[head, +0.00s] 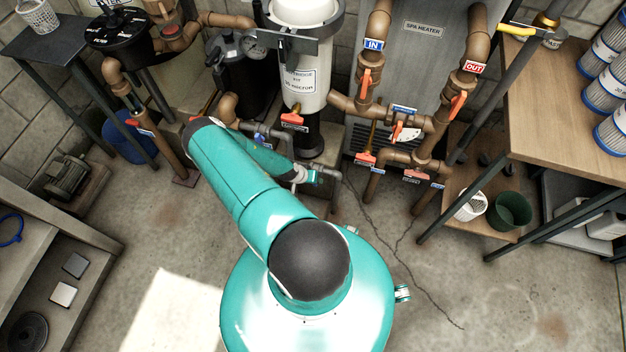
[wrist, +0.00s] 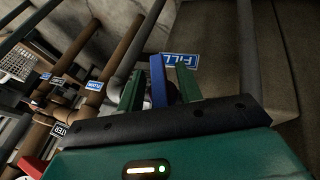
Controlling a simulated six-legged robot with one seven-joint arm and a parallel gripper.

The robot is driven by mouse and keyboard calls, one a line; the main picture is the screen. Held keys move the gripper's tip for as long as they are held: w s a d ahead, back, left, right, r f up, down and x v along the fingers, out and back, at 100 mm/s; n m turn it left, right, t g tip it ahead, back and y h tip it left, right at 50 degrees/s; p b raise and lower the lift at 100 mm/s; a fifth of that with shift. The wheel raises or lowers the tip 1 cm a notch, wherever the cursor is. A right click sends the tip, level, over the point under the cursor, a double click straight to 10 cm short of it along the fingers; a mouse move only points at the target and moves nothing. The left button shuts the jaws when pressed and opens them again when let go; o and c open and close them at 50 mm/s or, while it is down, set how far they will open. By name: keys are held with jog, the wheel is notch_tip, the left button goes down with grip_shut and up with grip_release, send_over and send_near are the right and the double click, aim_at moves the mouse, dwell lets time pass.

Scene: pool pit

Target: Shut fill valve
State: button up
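In the wrist view the blue lever handle (wrist: 158,82) stands upright between the two green fingers of my gripper (wrist: 159,88). A narrow gap shows on each side of the handle, so the fingers are open around it and do not seem to touch it. A blue and white FILL label (wrist: 178,60) shows just behind the fingertips. The valve body is mostly hidden behind the gripper. In the head view my gripper (head: 312,176) is low near the floor pipes, small and partly hidden by my arm, and the handle cannot be made out clearly there.
Brown pipes with orange-handled valves (head: 366,82) stand behind to the right, before the spa heater (head: 422,50). A cartridge filter (head: 304,85) stands just behind my gripper. A wooden bench (head: 560,110) is at right, a shelf (head: 50,225) at left. The front floor is open.

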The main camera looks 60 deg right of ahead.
jog(key=c, duration=0.6)
